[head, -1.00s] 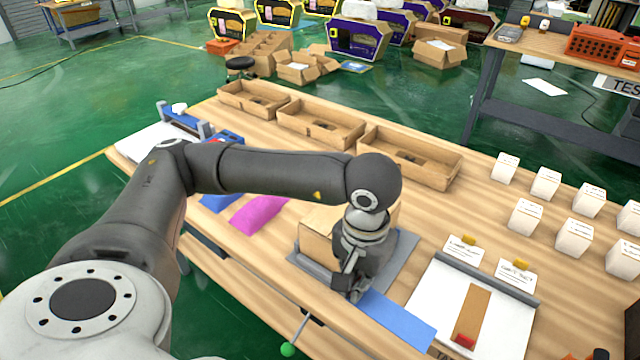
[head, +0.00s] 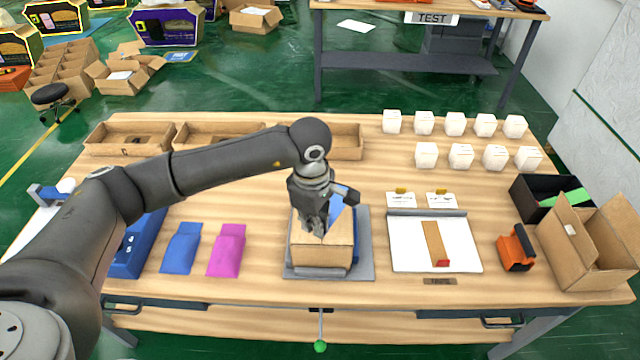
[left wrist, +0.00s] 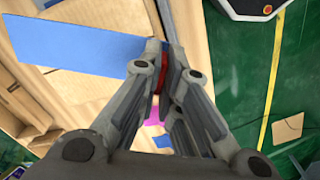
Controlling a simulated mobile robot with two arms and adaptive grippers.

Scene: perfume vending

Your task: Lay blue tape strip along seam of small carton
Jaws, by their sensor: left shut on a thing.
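The small carton (head: 322,252) is a tan box on a grey base plate (head: 364,270) near the table's front middle. My left gripper (head: 318,230) points down at the carton's top. It is shut on the blue tape strip (head: 342,207), which shows behind and right of the fingers. In the left wrist view the strip (left wrist: 75,45) stretches left from the fingertips (left wrist: 166,75), with a red piece (left wrist: 166,72) between them. The gripper hides part of the carton top, so I cannot tell whether the strip touches the seam. My right gripper is not in view.
Blue (head: 181,249) and magenta (head: 227,250) pouches lie left of the carton. Right of it are a white board (head: 408,258) with a brown strip (head: 434,240), an orange dispenser (head: 516,250) and an open box (head: 588,250). Trays and white boxes stand behind.

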